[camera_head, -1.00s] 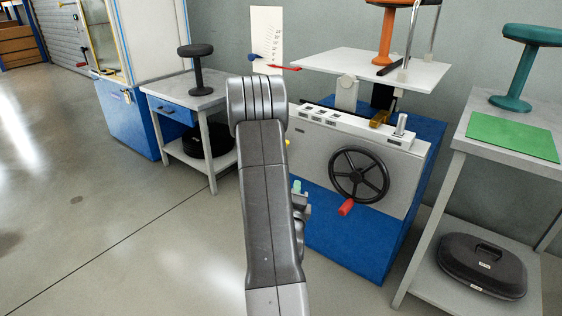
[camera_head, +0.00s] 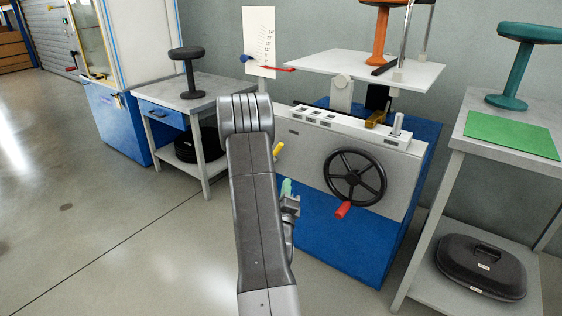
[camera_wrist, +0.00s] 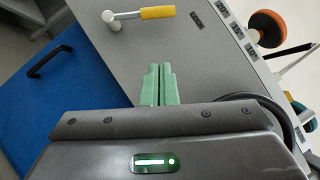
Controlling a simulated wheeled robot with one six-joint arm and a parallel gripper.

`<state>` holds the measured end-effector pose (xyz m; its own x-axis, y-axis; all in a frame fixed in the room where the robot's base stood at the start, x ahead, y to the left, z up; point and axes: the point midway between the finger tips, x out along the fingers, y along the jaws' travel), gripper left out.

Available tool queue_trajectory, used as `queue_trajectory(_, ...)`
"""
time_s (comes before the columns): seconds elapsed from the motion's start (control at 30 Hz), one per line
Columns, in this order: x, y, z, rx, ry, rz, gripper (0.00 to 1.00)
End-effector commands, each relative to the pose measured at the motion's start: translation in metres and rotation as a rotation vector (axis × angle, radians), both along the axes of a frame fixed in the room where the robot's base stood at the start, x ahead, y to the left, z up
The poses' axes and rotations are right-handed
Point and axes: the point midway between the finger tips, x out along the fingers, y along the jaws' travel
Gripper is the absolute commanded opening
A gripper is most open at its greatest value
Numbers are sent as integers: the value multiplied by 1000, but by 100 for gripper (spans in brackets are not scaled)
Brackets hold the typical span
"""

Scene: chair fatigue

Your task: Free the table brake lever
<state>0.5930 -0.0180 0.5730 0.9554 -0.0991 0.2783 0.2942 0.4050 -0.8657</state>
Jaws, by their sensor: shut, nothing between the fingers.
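A lever with a yellow grip (camera_wrist: 157,12) and a pale metal pivot (camera_wrist: 112,19) is on the machine's grey front panel (camera_wrist: 190,60). It runs roughly sideways in the wrist view. In the head view the yellow grip (camera_head: 278,149) shows just right of my arm. My gripper (camera_wrist: 159,83) has green fingertips, closed together and empty. They are apart from the yellow grip, below it in the wrist view. In the head view my gripper (camera_head: 286,187) is partly hidden by my arm, just below the lever.
A black handwheel (camera_head: 355,177) with a red knob (camera_head: 343,210) is on the panel, right of my gripper. The machine's blue base (camera_head: 340,245) is below. A white tabletop (camera_head: 340,66) carries an orange stool (camera_head: 382,35). A grey side table (camera_head: 460,135) stands right. Floor at left is clear.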

Motion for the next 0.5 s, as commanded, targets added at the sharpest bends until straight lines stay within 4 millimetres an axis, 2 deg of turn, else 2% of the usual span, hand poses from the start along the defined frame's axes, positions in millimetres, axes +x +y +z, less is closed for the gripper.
queue_trajectory(0.33, 71, -8, 21, 1, -6, -2, 0)
queue_trajectory(0.5, 87, 8, 33, 1, -3, 1, 0)
